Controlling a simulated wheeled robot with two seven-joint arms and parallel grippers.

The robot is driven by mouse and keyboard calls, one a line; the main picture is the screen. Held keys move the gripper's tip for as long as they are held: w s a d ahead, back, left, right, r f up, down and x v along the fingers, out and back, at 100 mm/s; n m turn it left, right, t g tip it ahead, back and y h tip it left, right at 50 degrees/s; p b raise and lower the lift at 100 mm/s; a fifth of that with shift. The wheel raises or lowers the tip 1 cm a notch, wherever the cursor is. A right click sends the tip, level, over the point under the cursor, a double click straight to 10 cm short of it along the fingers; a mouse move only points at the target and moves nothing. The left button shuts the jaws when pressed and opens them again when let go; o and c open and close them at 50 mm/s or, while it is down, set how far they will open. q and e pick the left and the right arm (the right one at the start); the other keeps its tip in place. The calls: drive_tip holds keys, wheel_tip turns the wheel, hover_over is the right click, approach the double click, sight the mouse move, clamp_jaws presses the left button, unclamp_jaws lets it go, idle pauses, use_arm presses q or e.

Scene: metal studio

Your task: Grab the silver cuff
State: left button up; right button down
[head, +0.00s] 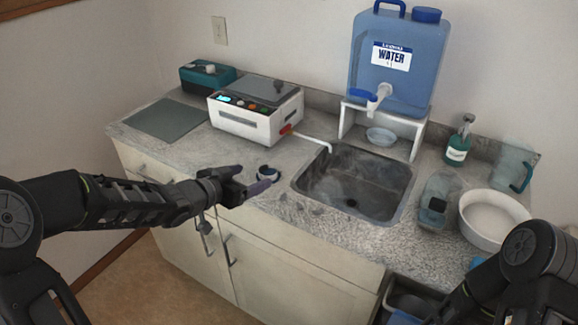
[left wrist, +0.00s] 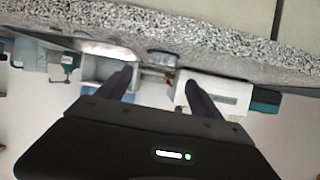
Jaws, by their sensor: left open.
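The silver cuff (head: 267,172) is a small ring with a dark inside, on the granite counter left of the sink. In the left wrist view, where the scene is upside down, it shows as a small round silvery shape (left wrist: 162,57) just beyond and between the fingertips. My left gripper (head: 254,180) is open and empty at the counter's front edge, with the cuff just past its fingers. Its two dark fingers also show in the left wrist view (left wrist: 158,78), spread apart. My right arm is at the lower right; its gripper is out of frame.
Behind the cuff stands a white box device (head: 243,122). The sink (head: 352,185) opens to the right, with a blue water jug (head: 395,75) on a white stand behind it. A white basin (head: 492,218) is farther right. Counter left of the cuff is clear.

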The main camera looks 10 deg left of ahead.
sight(271, 170)
use_arm(q)
drive_tip(key=shift+w+d+f, duration=0.15)
drive_tip(key=shift+w+f, duration=0.25)
drive_tip(key=shift+w, duration=0.05)
drive_tip(key=shift+w+d+f, duration=0.1)
drive_tip(key=shift+w+d, duration=0.05)
drive_tip(key=shift+w, duration=0.2)
drive_tip(key=x, duration=0.5)
drive_tip(key=shift+w+f, duration=0.15)
drive_tip(key=shift+c, duration=0.4)
drive_tip(key=c, duration=1.4)
